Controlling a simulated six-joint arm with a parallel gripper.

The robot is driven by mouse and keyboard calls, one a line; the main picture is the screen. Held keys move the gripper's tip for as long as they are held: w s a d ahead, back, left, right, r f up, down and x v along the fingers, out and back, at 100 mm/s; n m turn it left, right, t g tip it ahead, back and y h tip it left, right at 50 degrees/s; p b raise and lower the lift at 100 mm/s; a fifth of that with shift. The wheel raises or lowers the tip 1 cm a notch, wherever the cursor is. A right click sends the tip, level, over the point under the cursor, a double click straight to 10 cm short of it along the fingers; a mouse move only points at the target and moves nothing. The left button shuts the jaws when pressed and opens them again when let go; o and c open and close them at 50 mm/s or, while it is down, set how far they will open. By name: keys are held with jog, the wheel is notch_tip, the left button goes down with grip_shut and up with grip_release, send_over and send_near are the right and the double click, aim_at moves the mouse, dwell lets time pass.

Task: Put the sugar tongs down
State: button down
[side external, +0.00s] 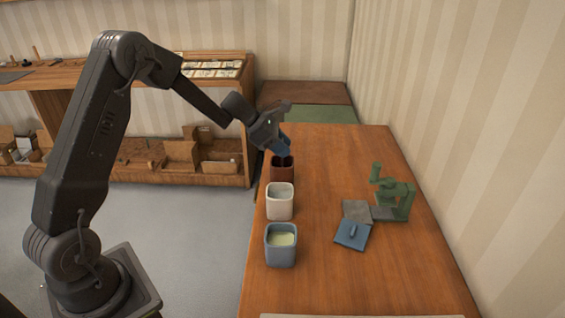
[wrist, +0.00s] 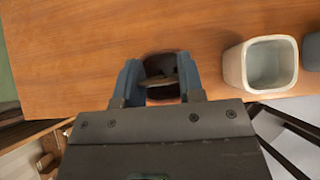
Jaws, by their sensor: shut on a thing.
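My gripper (side external: 284,150) is above the open brown canister (side external: 283,171), its blue fingers close to the rim. In the wrist view its two fingers (wrist: 158,78) are shut on a small, thin dark thing (wrist: 161,80), which I take to be the sugar tongs. It lies across the gap between the fingers, over the canister's dark opening; most of its shape is hidden. In the side view the tongs cannot be made out. Whether they touch the canister, I cannot tell.
A white canister (side external: 280,203) and a blue canister (side external: 281,247) with pale contents stand in line in front of the brown one. A blue lid (side external: 352,235), grey squares (side external: 356,210) and a green stand (side external: 400,200) are at the right. The table's back right is clear.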

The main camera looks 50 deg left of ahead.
jog(key=shift+r, duration=0.2)
jog(key=shift+r, duration=2.55)
jog(key=shift+r, duration=0.15)
notch_tip(320, 180, up, 7)
jog(key=s+d+m+g+h, duration=0.3)
jog(key=s+d+m+g, duration=0.45)
jog(key=s+d, duration=1.15)
jog(key=shift+m+t, duration=0.55)
jog(key=shift+m, duration=0.2)
jog(key=f, duration=0.4)
jog(key=d+f, duration=0.1)
jog(key=f, duration=0.1)
jog(key=shift+w, duration=0.3)
